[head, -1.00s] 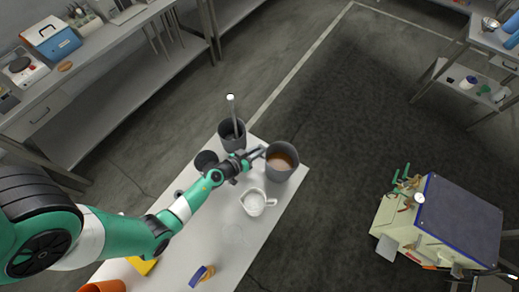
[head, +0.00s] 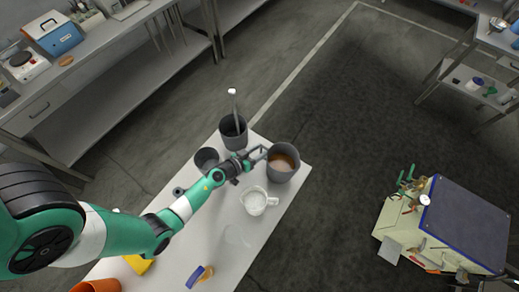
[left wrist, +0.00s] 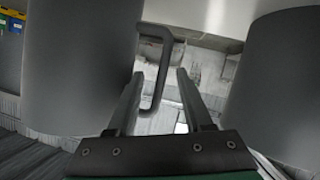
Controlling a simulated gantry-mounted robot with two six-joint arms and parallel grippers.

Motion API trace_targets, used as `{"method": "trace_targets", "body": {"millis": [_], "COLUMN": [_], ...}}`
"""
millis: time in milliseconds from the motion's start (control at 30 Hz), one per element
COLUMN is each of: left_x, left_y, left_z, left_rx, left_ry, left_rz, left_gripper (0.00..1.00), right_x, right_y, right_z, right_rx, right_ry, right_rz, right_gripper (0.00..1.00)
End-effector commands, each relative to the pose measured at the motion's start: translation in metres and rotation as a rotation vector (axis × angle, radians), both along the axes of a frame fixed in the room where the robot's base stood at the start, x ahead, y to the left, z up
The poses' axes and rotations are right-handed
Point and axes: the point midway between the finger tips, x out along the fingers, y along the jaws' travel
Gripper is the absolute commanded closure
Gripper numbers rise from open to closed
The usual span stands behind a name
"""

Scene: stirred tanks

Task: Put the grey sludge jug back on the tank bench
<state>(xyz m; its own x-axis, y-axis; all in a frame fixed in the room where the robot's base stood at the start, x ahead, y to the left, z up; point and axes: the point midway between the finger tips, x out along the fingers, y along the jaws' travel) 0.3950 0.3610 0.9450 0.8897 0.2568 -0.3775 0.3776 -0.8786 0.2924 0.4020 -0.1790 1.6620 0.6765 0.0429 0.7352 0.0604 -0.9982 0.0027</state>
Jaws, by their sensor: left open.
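The grey jug (head: 283,172) with brown liquid inside stands upright at the right edge of the white bench (head: 212,245) in the head view. Its handle faces my left gripper (head: 258,154). In the left wrist view, the grey jug (left wrist: 75,65) fills the left side. Its loop handle (left wrist: 167,75) shows between the two open fingers of my left gripper (left wrist: 160,75). I cannot tell whether a finger touches the handle. My right gripper is not in view.
A dark grey pot (head: 232,138) with a rod in it and a smaller grey pot (head: 206,160) stand close by my left gripper. A white jug (head: 255,203) stands nearer on the bench. An orange container (head: 97,285) is at the near left.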

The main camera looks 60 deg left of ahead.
Motion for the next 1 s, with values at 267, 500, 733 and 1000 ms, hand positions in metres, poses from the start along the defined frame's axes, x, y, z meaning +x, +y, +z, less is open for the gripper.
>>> {"method": "trace_targets", "body": {"millis": [267, 500, 733, 1000], "left_x": [-0.033, -0.085, -0.107, -0.107], "left_y": [-0.009, -0.023, -0.031, -0.031], "left_z": [0.020, 0.040, 0.048, 0.048], "left_rx": [-0.004, -0.003, -0.002, 0.000], "left_ry": [0.003, 0.002, 0.000, -0.001], "left_rz": [0.003, 0.006, 0.002, 0.000], "left_gripper": [0.49, 0.49, 0.49, 0.49], "right_x": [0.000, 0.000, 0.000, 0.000], "right_y": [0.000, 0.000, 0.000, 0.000], "right_z": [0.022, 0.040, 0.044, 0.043], "right_rx": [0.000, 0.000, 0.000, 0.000], "right_ry": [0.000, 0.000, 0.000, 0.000], "right_rz": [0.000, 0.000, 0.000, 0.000], "right_gripper": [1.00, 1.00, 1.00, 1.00]}}
